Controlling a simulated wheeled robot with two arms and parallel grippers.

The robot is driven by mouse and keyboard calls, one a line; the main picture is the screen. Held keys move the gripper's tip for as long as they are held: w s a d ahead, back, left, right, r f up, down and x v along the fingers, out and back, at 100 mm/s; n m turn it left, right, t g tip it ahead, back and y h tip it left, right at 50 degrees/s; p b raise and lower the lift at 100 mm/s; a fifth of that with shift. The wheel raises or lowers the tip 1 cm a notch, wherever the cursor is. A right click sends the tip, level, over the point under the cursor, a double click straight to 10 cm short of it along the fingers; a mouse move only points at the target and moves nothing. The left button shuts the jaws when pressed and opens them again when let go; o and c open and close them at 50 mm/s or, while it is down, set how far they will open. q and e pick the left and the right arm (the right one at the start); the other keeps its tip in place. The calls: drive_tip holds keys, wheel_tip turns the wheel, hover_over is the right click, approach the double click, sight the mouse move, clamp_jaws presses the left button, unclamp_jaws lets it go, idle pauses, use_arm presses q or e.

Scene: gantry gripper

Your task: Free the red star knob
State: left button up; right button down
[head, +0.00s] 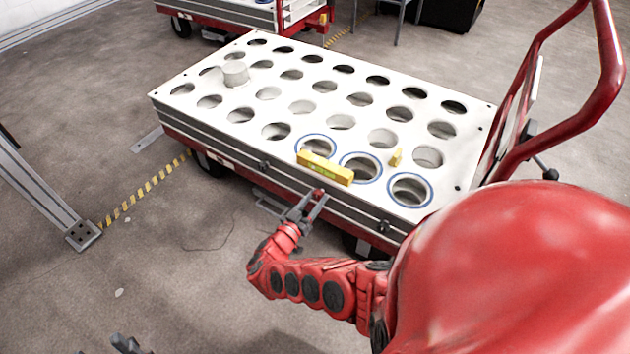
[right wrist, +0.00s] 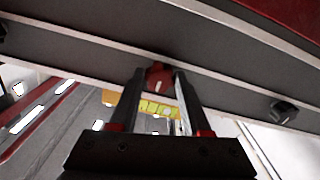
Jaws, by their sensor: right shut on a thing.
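The red star knob (head: 318,192) is on the front side edge of the white-topped trolley (head: 215,128). It shows small in the head view, partly covered by the fingers. In the right wrist view the red knob (right wrist: 158,76) sits between the fingertips, against the dark side band. My right gripper (head: 311,200) is shut on it, and it also shows in the right wrist view (right wrist: 159,84). Dark tips at the bottom left edge of the head view seem to be my left gripper (head: 124,345); most of it is cut off, and its opening is not visible.
A yellow bar (head: 325,167) lies on the top by the blue-ringed holes. A small yellow piece (head: 396,157) and a pale cylinder (head: 235,73) are also on top. Black knobs (head: 383,227) dot the side. A red handrail (head: 590,110) rises at right. Floor at left is open.

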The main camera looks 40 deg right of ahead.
drive_tip(key=shift+a+f, duration=0.1)
drive_tip(key=shift+c, duration=1.9)
unclamp_jaws()
drive_tip(key=v, duration=1.7)
drive_tip(key=shift+a, duration=0.15)
